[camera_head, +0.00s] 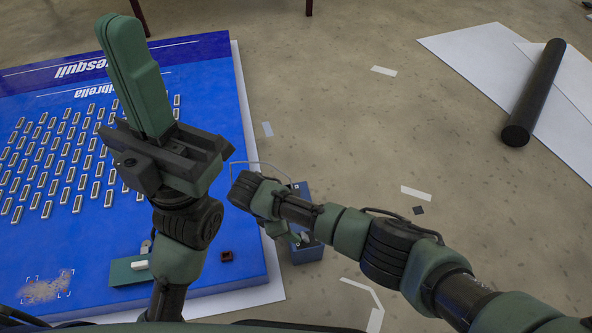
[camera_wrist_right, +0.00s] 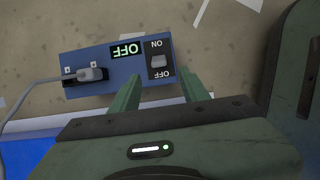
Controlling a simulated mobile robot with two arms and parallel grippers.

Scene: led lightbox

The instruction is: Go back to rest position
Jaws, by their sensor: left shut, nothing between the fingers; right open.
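My left gripper (camera_head: 122,20) is raised over the blue lightbox panel (camera_head: 215,80) in the head view. Its green fingers are pressed together, point away from me and hold nothing. My right gripper (camera_wrist_right: 162,78) is open in the right wrist view, with its fingers apart over the near edge of the blue switch box (camera_wrist_right: 100,62). I cannot tell whether they touch the box. The box shows an OFF display (camera_wrist_right: 126,50) and a rocker switch (camera_wrist_right: 158,62) marked ON and OFF. In the head view the right arm partly hides the switch box (camera_head: 308,252).
A cable (camera_wrist_right: 30,84) runs from the box.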

